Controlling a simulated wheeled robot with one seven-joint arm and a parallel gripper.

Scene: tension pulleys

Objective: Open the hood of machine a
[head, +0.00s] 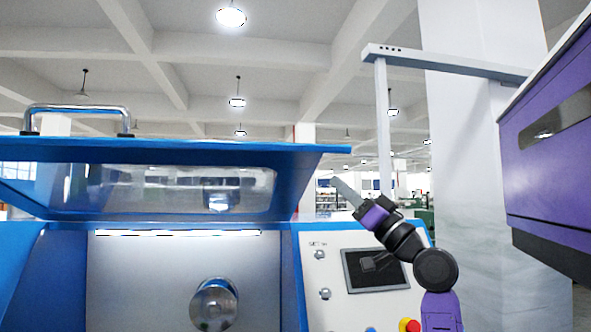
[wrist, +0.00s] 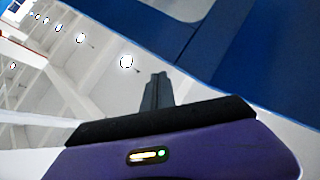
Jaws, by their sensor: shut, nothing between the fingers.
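The blue hood (head: 310,152) of the machine (head: 290,270) is raised. It sticks out above the open front and shows a clear window (head: 165,190) and a metal handle (head: 75,110) on top. Below it the lit inside with a round metal chuck (head: 214,305) is exposed. My gripper (head: 340,187) is at the right of the hood, near its right edge and above the control panel. Its fingers are together and empty in the wrist view (wrist: 157,88). A blue surface (wrist: 255,60) fills the right of the wrist view. I see a gap between fingers and hood.
The control panel (head: 330,240) with a screen (head: 375,270) and a red button (head: 411,325) lies below my arm. A purple cabinet (head: 550,140) stands close on the right. A grey beam (head: 440,62) on a thin post (head: 383,120) is behind my arm. A white pillar (head: 480,160) stands behind.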

